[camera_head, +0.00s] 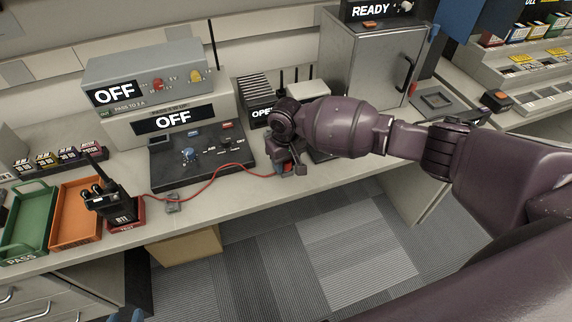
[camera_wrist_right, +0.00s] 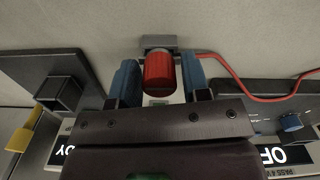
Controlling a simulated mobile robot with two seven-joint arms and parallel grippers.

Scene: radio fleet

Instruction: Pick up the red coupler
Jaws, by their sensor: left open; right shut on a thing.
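The red coupler (camera_wrist_right: 158,73) is a short red cylinder between the two blue fingers of my right gripper (camera_wrist_right: 159,84) in the right wrist view. My right gripper is shut on it. A small grey block (camera_wrist_right: 158,42) is at the coupler's far end; I cannot tell whether they are apart. In the head view my right gripper (camera_head: 288,165) points down at the bench's front edge, and a bit of the coupler's red (camera_head: 287,169) shows beside it. A red cable (camera_head: 213,176) runs from there to a grey clip. My left gripper is not in view.
A dark control panel (camera_head: 190,155) lies left of my gripper, below two units reading OFF. A radio (camera_head: 112,203), an orange tray (camera_head: 77,213) and a green tray (camera_head: 30,222) stand further left. A grey cabinet (camera_head: 362,62) stands behind my arm.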

